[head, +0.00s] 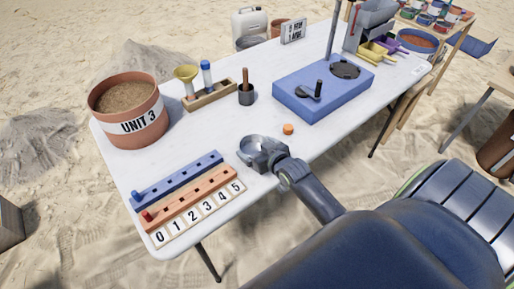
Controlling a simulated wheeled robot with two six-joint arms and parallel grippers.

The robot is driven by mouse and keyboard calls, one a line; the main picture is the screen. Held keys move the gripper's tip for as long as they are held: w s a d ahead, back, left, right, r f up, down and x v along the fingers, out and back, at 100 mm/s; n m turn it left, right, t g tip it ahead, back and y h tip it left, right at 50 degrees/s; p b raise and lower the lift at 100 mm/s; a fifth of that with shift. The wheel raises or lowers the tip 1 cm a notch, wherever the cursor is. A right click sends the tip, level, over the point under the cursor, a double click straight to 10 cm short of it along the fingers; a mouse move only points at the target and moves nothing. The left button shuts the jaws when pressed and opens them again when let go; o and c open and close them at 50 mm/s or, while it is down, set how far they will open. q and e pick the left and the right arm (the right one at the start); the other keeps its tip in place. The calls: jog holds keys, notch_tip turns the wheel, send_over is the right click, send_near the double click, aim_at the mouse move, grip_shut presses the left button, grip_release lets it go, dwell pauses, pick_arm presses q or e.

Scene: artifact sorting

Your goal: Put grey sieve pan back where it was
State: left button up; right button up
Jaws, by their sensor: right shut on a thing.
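The grey sieve pan (252,143) is a small round grey dish at the end of my right arm, over the near edge of the white table. My right gripper (272,155) is shut on its near right side. The fingers are small and partly merge with the pan in this view. I cannot tell whether the pan touches the table or hangs just above it. My left gripper is not in view.
A small orange piece (288,129) lies just right of the pan. The blue block (322,96) with a dark disc stands behind it. Numbered peg racks (190,198) lie left, near the UNIT 3 bucket (130,115). The white table (205,135) is clear left of the pan.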

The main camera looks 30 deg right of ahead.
jog(key=o, duration=0.8)
jog(key=shift+f, duration=0.15)
jog(key=v, duration=1.2)
